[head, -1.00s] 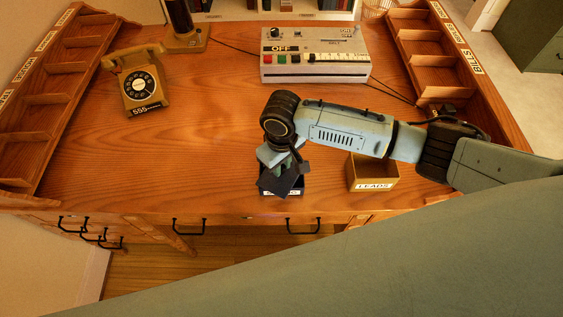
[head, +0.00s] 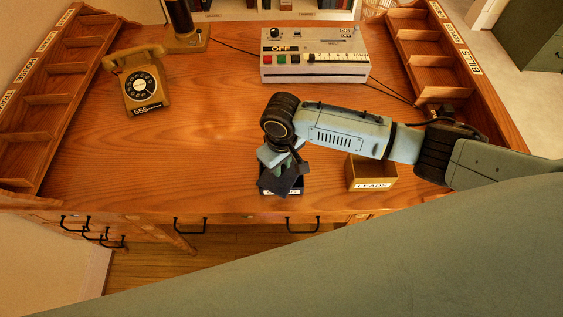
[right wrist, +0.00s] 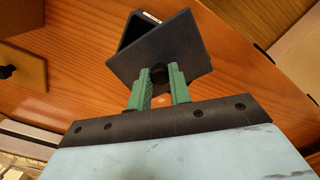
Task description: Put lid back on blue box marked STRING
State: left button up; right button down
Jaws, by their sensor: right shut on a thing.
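My right gripper (right wrist: 160,85) is shut on the black knob of a dark square lid (right wrist: 168,42). In the head view the lid (head: 281,181) hangs tilted under the right gripper (head: 284,166), over a dark box (head: 296,192) near the desk's front edge. The right wrist view shows the lid turned relative to the box (right wrist: 135,28), with a corner of the open box and part of its white label showing past it. Most of the box is hidden by the lid, and its label cannot be read. My left gripper is not in view.
An open yellow box marked LEADS (head: 372,174) stands just right of the dark box. A telephone (head: 140,82) is at the back left, and a machine with coloured keys (head: 314,55) at the back. The desk's left middle is clear.

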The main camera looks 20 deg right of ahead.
jog(key=c, duration=0.7)
grip_release()
jog(key=shift+r, duration=0.15)
notch_tip(320, 180, up, 7)
jog(key=p, duration=0.8)
jog(key=shift+p, duration=0.35)
grip_shut()
dwell(0.4)
jog(key=shift+f, duration=0.3)
dwell(0.8)
